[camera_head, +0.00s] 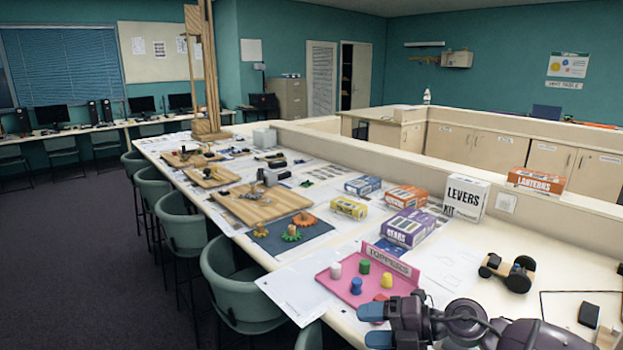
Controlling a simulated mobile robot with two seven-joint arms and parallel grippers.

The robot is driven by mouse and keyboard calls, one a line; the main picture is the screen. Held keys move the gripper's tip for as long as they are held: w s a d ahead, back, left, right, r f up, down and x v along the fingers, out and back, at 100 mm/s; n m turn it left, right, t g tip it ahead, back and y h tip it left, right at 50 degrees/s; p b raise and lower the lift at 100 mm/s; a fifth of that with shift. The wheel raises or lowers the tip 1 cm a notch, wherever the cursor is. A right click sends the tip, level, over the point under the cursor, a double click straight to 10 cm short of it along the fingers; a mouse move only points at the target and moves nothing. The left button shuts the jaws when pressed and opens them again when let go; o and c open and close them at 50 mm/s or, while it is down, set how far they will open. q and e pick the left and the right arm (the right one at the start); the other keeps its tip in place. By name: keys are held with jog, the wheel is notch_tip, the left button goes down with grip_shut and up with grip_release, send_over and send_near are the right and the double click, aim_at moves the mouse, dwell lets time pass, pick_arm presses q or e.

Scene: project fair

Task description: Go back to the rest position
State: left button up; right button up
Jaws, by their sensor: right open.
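My right gripper (373,326) comes in from the lower right. Its two blue-tipped fingers are apart, with nothing seen between them. It is at the front edge of the pink "TOPPERS" board (338,288) and hides part of that edge. A red piece (381,297) shows just behind the gripper, partly hidden. My left gripper is not in view.
The long table holds a wooden wheeled car (508,272), a dark phone-like object (588,315), a white "LEVERS KIT" box (466,197) and a purple box (409,228). Gears, wooden boards and a tall wooden tower (211,128) stand farther back. Green chairs (236,290) line the left side.

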notch_tip(320, 180, up, 4)
jog(key=s+m+t, duration=0.2)
jog(key=m+t, duration=0.8)
jog(key=s+d+f+m+t+h, duration=0.1)
jog(key=s+d+f+m+h, duration=0.1)
jog(key=d+m+h, duration=0.4)
jog(key=s+d+f+m+t+h, duration=0.2)
jog(key=d+f+m+h, duration=0.15)
jog(key=m+h, duration=0.45)
jog(key=s+d+f+m+g, duration=0.25)
jog(key=s+g, duration=0.25)
jog(key=s, duration=0.3)
jog(key=s+d+f+m+g+h, duration=0.1)
jog(key=s+d+f+m+g, duration=0.2)
jog(key=s, duration=0.5)
jog(key=s+d+f+m+g, duration=0.1)
jog(key=s+f+m+g, duration=0.2)
jog(key=s+f+g, duration=0.45)
jog(key=w+f+t, duration=0.6)
jog(key=f+t, duration=0.1)
jog(key=t, duration=0.3)
jog(key=shift+w+f+n+y, duration=0.2)
jog(key=shift+w+n+y, duration=0.2)
jog(key=shift+n, duration=0.05)
